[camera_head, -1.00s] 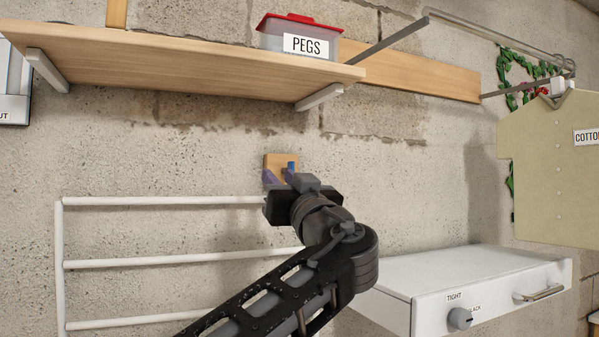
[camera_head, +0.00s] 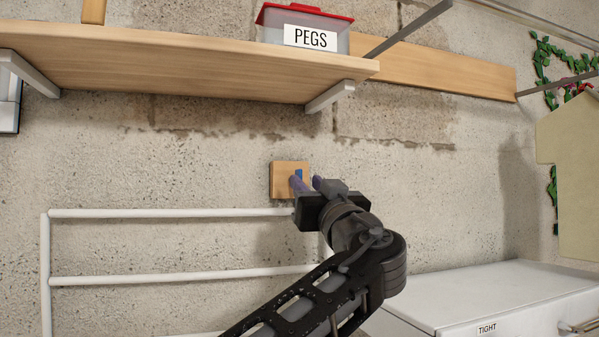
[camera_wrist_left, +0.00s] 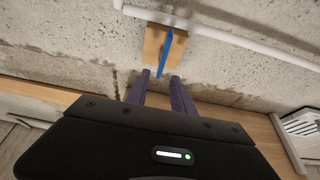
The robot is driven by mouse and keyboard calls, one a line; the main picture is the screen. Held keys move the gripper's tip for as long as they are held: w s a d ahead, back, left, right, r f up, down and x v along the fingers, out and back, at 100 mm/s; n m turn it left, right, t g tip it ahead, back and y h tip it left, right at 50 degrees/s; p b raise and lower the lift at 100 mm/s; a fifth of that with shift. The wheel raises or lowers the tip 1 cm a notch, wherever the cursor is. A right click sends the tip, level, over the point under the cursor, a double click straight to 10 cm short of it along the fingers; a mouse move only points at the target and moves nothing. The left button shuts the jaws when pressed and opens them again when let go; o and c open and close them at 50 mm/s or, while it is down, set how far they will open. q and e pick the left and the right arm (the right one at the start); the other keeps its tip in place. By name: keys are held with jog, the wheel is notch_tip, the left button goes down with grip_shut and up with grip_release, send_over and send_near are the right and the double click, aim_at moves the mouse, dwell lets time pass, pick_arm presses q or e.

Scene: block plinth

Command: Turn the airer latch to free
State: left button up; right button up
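The airer latch is a small wooden block (camera_head: 280,180) on the wall with a blue lever (camera_head: 298,174). In the left wrist view the block (camera_wrist_left: 152,47) and the blue lever (camera_wrist_left: 168,50) are just beyond my fingertips. The white-railed airer (camera_head: 170,213) hangs below the latch. My left gripper (camera_head: 307,183) is at the block's right side, its two purple fingers apart. In the left wrist view the lever's near end lines up with the gap between the fingers (camera_wrist_left: 161,75); I cannot tell whether they touch it. My right gripper is out of view.
A wooden shelf (camera_head: 180,65) with a red-lidded PEGS box (camera_head: 270,34) is above the latch. A white cabinet (camera_head: 500,287) marked TIGHT stands at the lower right. Bare wall lies around the latch.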

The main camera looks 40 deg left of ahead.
aim_at(301, 175)
pick_arm(q)
jog(key=p+x, duration=0.2)
jog(key=x, duration=0.3)
jog(key=shift+w+r, duration=0.1)
jog(key=shift+r, duration=0.05)
jog(key=shift+w+a+p, duration=0.25)
jog(key=shift+a+p, duration=0.05)
jog(key=shift+a, duration=0.1)
jog(key=shift+c, duration=0.2)
grip_shut()
